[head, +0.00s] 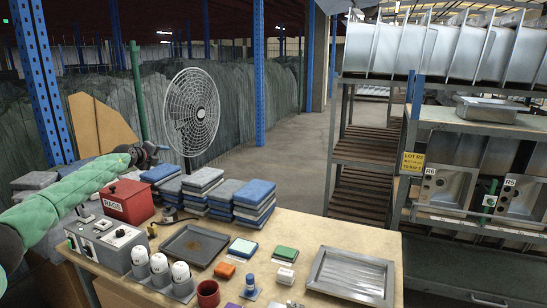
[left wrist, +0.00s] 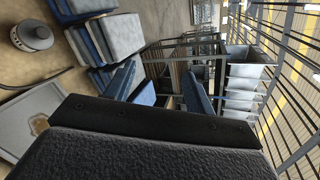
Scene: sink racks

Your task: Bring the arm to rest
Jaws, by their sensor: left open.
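My left arm, in a green sleeve, reaches in from the left edge of the head view. Its left gripper (head: 156,151) is raised above the back left of the table, over the red rags box and near the stacks of folded cloths. In the left wrist view the two blue fingers of my left gripper (left wrist: 158,92) stand apart with nothing between them. Behind them I see cloth stacks (left wrist: 108,40) and shelving. My right gripper is in neither view.
The wooden table (head: 300,230) holds a red rags box (head: 128,201), a grey control box (head: 108,246), cloth stacks (head: 254,203), a dark tray (head: 194,244), a metal tray (head: 352,275) and several white-topped cups. A fan (head: 191,110) stands behind. Sink racks (head: 450,190) stand at right.

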